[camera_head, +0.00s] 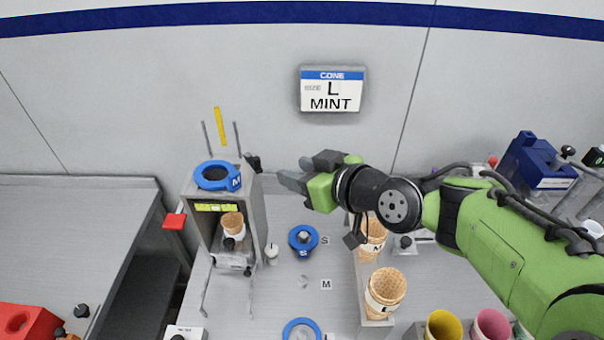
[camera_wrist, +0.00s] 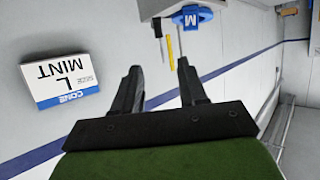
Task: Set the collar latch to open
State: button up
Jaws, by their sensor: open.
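A blue ring collar marked M (camera_head: 217,176) sits on top of a grey upright stand (camera_head: 255,215). A black knob or lever (camera_head: 253,163), possibly the collar latch, projects at the stand's top right; I cannot tell its setting. My gripper (camera_head: 290,176) is to the right of the collar and the black lever, apart from both, pointing left. In the wrist view the fingers of my gripper (camera_wrist: 158,85) are spread and nothing is between them. The blue M collar (camera_wrist: 191,16) shows at the top there, beyond the fingertips, with dark parts beside it.
A wafer cone (camera_head: 232,225) stands inside the grey stand. A blue collar marked S (camera_head: 303,239) lies on the counter, and another blue ring (camera_head: 301,329) is at the front. Cone stacks (camera_head: 385,291) stand below my arm. A sign reading L MINT (camera_head: 331,90) is on the wall.

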jog(key=shift+s+d+r, duration=0.1)
jog(key=shift+s+d, duration=0.05)
jog(key=shift+d, duration=0.05)
